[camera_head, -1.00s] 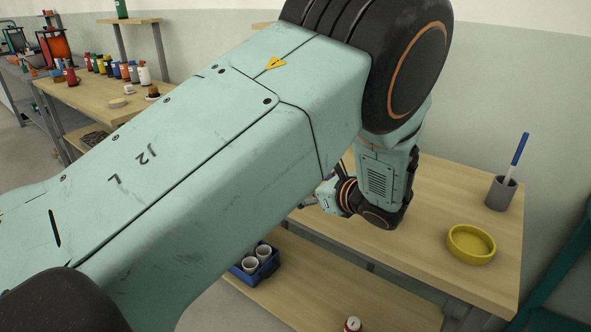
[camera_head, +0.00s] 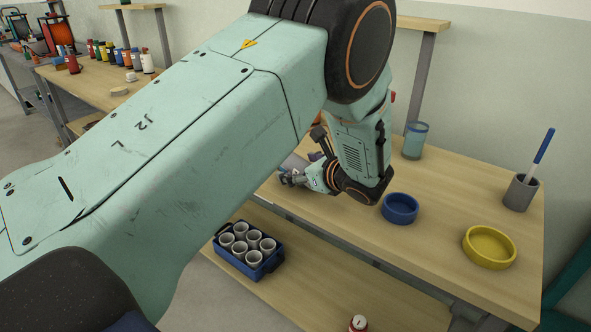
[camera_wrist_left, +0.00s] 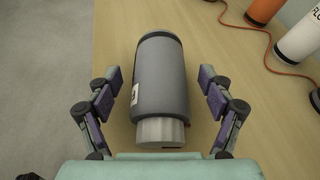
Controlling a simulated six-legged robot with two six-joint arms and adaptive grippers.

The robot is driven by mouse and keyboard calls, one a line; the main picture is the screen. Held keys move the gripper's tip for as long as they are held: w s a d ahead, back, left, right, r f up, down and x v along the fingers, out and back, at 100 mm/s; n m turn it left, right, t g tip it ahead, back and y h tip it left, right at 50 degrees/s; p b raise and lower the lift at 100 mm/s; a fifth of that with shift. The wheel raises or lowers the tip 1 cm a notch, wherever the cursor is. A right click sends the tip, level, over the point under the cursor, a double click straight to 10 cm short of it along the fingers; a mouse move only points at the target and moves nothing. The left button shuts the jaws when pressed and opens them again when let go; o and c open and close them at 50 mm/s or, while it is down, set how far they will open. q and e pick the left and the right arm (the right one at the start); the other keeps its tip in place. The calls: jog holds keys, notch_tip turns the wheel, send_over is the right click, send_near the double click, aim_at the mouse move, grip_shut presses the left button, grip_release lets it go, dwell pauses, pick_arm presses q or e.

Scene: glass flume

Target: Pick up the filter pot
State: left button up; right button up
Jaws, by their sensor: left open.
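The filter pot, a dark grey cylinder with a light grey end (camera_wrist_left: 160,85), lies between my left gripper's fingers in the left wrist view. It has a small white label on its left side. In the head view a grey part of it (camera_head: 294,162) shows on the bench, mostly hidden behind my arm. My left gripper (camera_wrist_left: 153,78) is open, one finger on each side of the pot, with visible gaps. In the head view the gripper (camera_head: 290,178) is small and partly hidden by my left wrist. My right gripper is not in view.
On the bench (camera_head: 445,215) stand a blue dish (camera_head: 400,209), a yellow dish (camera_head: 489,248), a grey cup (camera_head: 520,192) with a blue pen, and a glass jar (camera_head: 415,141). Orange (camera_wrist_left: 264,10) and white (camera_wrist_left: 299,38) cylinders with red cable stand right of the pot. A blue crate of cups (camera_head: 233,262) is below.

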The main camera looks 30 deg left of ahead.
pick_arm(q)
jog(key=shift+x, duration=0.75)
jog(key=shift+a, duration=0.1)
jog(key=c, duration=1.3)
